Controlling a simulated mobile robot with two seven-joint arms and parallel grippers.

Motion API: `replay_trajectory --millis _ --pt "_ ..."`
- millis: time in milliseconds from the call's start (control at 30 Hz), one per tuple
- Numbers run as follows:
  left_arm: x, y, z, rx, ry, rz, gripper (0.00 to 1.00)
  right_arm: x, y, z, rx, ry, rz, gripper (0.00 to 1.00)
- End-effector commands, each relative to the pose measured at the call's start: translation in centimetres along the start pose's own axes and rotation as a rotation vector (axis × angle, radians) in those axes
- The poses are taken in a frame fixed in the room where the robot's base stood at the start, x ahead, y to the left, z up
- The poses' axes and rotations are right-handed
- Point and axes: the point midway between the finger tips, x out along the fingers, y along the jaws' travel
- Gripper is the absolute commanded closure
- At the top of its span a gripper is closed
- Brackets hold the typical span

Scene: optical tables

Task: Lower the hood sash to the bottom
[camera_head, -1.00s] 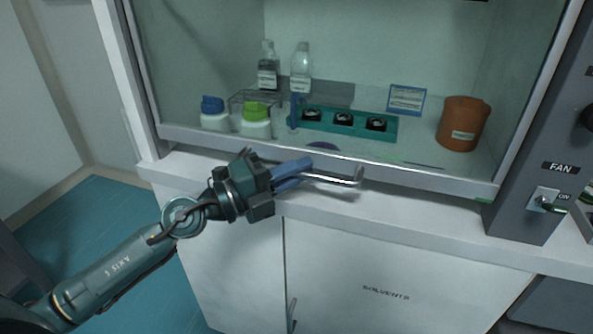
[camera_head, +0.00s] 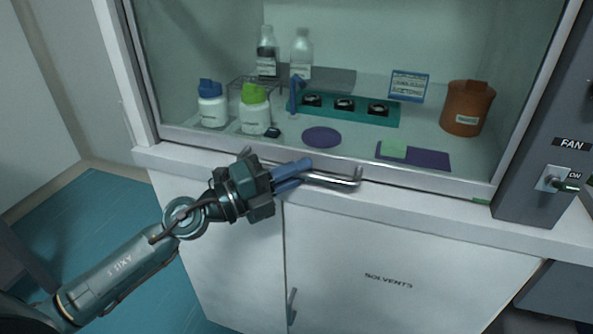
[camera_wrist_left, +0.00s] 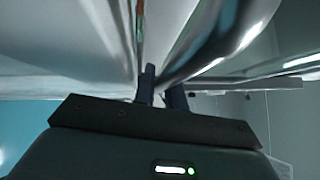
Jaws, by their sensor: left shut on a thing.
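The hood sash is a clear pane with a pale bottom rail (camera_head: 420,178), which appears close above the front ledge of the hood. I cannot tell whether it touches the ledge. A shiny metal bar handle (camera_head: 340,181) sticks out from the rail. My left gripper (camera_head: 300,173) comes in from the left and is shut on the left part of the handle. In the left wrist view, the dark fingertips (camera_wrist_left: 163,88) are close together beside the blurred handle (camera_wrist_left: 220,40). My right gripper is not in view.
Behind the pane stand several bottles (camera_head: 255,112), a teal block (camera_head: 365,108), a brown container (camera_head: 467,108), a purple disc (camera_head: 322,137) and a purple mat (camera_head: 430,158). A grey control panel with a FAN switch (camera_head: 556,180) is at right. The SOLVENTS cabinet (camera_head: 385,240) is below.

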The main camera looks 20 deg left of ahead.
Motion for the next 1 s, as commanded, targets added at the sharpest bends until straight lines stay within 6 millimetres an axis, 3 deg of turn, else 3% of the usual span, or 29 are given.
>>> replay_trajectory --millis 33,300,767,1000 --pt "-0.1 0.8 -0.3 -0.009 0.006 0.017 0.86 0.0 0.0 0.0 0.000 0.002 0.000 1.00" --pt "-0.1 0.9 -0.3 -0.008 0.006 0.017 0.66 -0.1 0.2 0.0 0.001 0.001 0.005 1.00" --pt "-0.1 1.1 -0.3 -0.009 0.007 0.021 0.66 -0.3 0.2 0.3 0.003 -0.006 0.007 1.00" --pt "0.0 -0.1 -0.1 -0.007 0.007 0.021 0.66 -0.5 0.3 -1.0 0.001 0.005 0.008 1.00"
